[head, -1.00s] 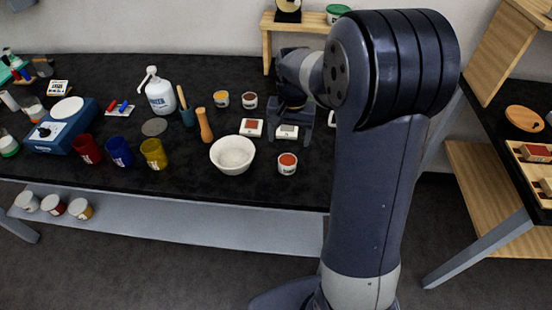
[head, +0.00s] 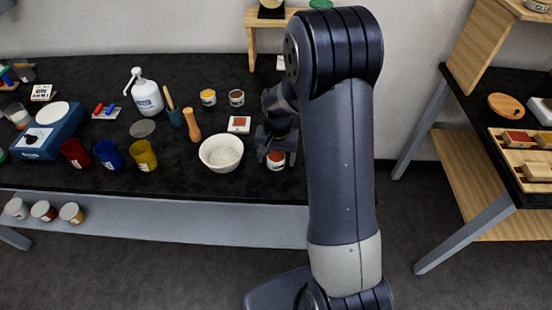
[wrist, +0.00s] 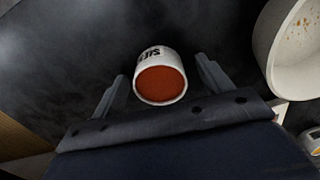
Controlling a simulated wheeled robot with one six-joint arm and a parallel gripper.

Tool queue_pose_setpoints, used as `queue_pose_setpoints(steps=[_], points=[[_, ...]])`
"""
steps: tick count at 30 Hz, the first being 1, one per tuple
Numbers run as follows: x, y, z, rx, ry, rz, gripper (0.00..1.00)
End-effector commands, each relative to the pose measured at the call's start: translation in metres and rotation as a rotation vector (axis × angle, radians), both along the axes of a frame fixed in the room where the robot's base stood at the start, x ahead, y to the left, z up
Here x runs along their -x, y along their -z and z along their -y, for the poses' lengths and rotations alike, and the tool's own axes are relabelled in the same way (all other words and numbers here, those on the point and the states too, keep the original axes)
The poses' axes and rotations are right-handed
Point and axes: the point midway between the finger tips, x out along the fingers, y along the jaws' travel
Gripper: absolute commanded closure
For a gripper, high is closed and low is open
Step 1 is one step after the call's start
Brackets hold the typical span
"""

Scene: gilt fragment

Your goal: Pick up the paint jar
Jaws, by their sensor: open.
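A white paint jar with orange-red paint and dark lettering (head: 276,160) stands near the front edge of the black bench, partly covered by my gripper in the head view. It shows in the wrist view (wrist: 160,84), its open top facing the camera. My gripper (wrist: 161,70) is open, with one finger on each side of the jar and a gap visible on both sides. In the head view my gripper (head: 277,147) is low at the jar. Two other small jars, one yellow (head: 208,97) and one brown (head: 237,98), stand farther back.
A white bowl (head: 221,153) stands left of the jar, close to my gripper. Several cups, a blue device (head: 48,132) and a pump bottle (head: 146,95) stand farther left. More jars sit on the lower shelf.

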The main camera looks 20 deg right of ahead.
Motion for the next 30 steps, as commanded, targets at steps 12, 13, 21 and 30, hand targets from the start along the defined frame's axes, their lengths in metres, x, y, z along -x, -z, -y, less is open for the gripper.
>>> queue_pose_setpoints(steps=[12,13,21,30], points=[[-0.0002,-0.0005,0.0000,0.000,0.000,0.001,0.49],[-0.0002,-0.0005,0.0000,0.000,0.000,0.001,0.51],[-0.0003,-0.0006,0.0000,0.000,0.000,0.001,0.73],[-0.0007,-0.0023,0.0000,0.000,0.000,0.002,0.78]])
